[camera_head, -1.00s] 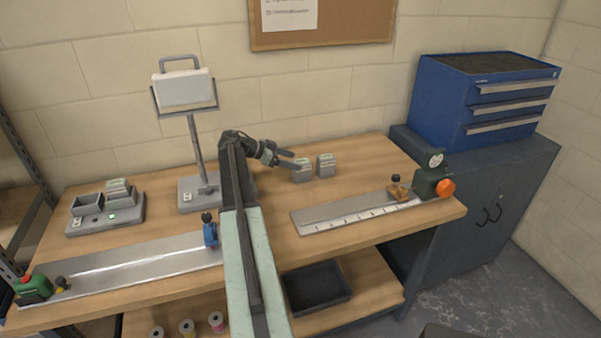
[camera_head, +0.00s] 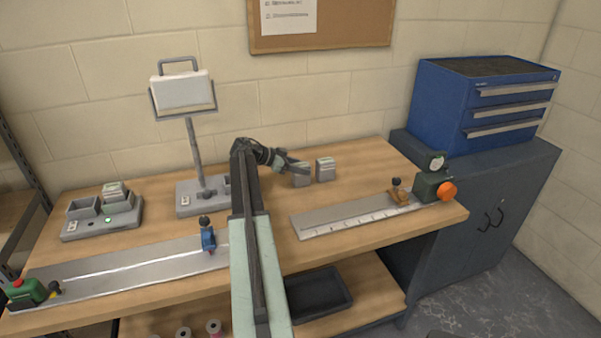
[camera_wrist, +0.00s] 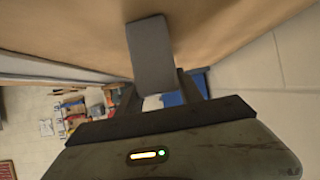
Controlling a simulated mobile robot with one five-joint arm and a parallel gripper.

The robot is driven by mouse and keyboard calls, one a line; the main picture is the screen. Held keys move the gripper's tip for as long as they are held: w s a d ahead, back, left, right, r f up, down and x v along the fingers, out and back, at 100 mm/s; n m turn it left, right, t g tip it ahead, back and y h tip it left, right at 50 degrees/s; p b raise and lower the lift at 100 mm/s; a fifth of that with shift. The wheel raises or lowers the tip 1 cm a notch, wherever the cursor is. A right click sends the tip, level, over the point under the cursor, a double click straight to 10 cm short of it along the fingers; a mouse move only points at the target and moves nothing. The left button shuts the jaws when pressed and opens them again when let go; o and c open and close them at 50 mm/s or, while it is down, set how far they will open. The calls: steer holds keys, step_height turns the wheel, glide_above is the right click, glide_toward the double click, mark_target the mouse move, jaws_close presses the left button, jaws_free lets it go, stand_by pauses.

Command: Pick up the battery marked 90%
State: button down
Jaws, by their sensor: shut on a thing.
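Two grey batteries with pale tops stand on the wooden bench at the back, right of my arm. My gripper (camera_head: 292,166) is shut on the left battery (camera_head: 301,178), which still appears to stand on the bench. In the wrist view this battery is a plain grey block (camera_wrist: 151,52) between my fingers (camera_wrist: 158,98). The other battery (camera_head: 325,169) stands just to the right, apart from it. A third battery (camera_head: 114,192) sits in the grey charger (camera_head: 75,233) at the left, with a green light. No charge marks are readable.
A lamp-like stand (camera_head: 193,140) rises left of my arm. A metal rail (camera_head: 130,266) with a blue clamp (camera_head: 208,238) lies front left. A ruled plate (camera_head: 345,220) with a green-and-orange device (camera_head: 432,187) lies front right. A blue drawer chest (camera_head: 470,100) stands far right.

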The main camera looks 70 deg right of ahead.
steer(key=r+p, duration=0.4)
steer(key=shift+a, duration=0.35)
steer(key=w+a+r+p, duration=0.1)
steer(key=a, duration=1.4)
steer(key=shift+a, duration=0.15)
